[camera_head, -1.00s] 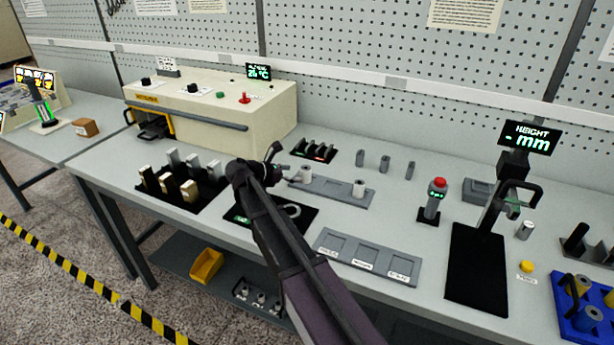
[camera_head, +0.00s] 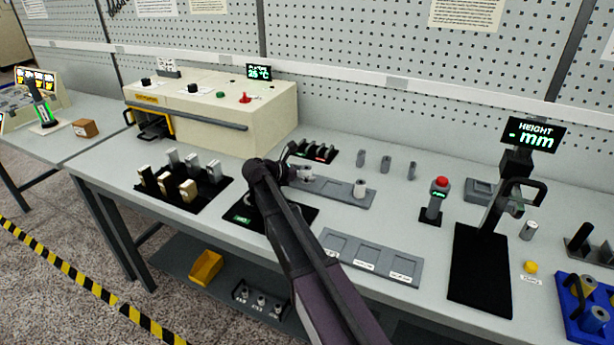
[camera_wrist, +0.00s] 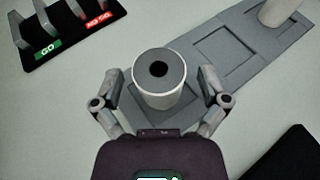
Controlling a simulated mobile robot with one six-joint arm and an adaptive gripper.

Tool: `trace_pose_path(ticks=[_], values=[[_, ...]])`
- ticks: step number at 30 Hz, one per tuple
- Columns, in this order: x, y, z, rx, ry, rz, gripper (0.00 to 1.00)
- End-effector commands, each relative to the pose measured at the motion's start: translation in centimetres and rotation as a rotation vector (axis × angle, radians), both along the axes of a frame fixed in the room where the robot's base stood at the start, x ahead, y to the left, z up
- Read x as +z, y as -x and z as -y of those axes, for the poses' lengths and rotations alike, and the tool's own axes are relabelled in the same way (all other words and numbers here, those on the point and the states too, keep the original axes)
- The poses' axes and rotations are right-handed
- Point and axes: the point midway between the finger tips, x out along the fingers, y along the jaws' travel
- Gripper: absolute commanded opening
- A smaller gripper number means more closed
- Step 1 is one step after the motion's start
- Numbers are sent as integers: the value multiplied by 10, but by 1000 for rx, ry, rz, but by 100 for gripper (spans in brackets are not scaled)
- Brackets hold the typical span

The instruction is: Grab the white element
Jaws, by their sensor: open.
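A white cylinder with a dark grey top and a black centre hole (camera_wrist: 160,85) stands between the open fingers of my gripper (camera_wrist: 160,98) in the wrist view. It stands at the near end of a grey tray with square recesses (camera_wrist: 222,58). The fingers are on both sides of it, apart from it. In the head view my gripper (camera_head: 297,174) is at the left end of that tray (camera_head: 338,191) and partly hides this cylinder. A second white cylinder (camera_head: 359,188) stands further right on the tray; its lower part shows in the wrist view (camera_wrist: 276,12).
A black GO/NO GO gauge stand (camera_wrist: 65,30) is at the upper left in the wrist view. A black mat (camera_head: 300,216) lies in front of the tray. A labelled grey tray (camera_head: 370,262) and several grey pins (camera_head: 385,165) are nearby.

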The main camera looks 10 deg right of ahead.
Motion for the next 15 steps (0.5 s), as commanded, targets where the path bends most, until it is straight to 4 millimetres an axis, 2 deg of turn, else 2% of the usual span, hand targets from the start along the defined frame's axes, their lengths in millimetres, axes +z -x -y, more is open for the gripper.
trace_pose_path(ticks=[10, 11, 15], values=[[0, 0, 1, -1, 0, 0, 94], [0, 0, 1, -1, 0, 0, 88], [0, 0, 1, -1, 0, 1, 46]])
